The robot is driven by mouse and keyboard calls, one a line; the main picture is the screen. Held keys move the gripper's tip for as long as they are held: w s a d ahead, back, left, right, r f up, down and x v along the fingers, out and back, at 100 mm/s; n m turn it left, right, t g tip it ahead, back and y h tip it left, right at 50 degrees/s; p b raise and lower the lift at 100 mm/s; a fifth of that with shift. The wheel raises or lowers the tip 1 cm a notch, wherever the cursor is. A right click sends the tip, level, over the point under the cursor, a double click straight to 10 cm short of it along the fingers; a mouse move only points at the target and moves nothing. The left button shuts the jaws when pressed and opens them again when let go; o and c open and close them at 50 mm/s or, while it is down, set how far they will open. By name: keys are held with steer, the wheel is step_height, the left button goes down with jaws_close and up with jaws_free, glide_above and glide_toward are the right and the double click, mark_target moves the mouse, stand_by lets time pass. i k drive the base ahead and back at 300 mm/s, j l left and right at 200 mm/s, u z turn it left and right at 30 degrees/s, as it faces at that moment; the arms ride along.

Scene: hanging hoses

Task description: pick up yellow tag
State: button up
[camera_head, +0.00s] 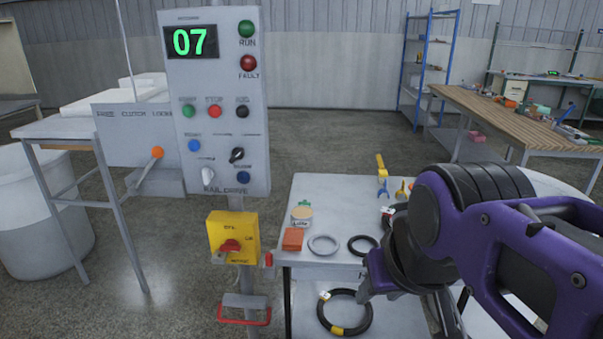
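I cannot single out a yellow tag for certain. A small yellow piece (380,162) stands upright at the back of the white cart top, above a blue part. A black hose ring (367,312) lies on the lower level of the cart, with a yellow band (337,330) and a small white label on it. My purple and black arm comes in from the right over the cart. My gripper (400,295) points down near the cart's front edge, right of the black ring, touching nothing that I can make out. Its fingers are partly hidden by my arm.
The white cart top (335,205) holds an orange block (293,239), a small labelled pot (302,214), a grey ring (322,244) and a black ring (363,245). A control post (215,100) with a yellow switch box (233,237) stands left. A wooden workbench (500,112) is behind right.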

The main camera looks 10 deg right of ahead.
mark_target(401, 191)
steer(key=i+l+u, duration=0.1)
steer(key=l+u, duration=0.15)
steer(key=l, duration=0.15)
steer(key=l+u, duration=0.2)
steer(key=l, duration=0.2)
steer(key=l+u, duration=0.25)
steer(key=l, duration=2.1)
steer(key=k+l+z, duration=0.15)
steer(key=l+z, duration=0.25)
steer(key=l, duration=0.2)
steer(key=l+z, duration=0.35)
steer(key=l, duration=0.25)
steer(key=i+j+u, duration=0.15)
steer(key=j+u, duration=0.25)
steer(key=i+j+u, duration=0.25)
steer(key=u, duration=0.15)
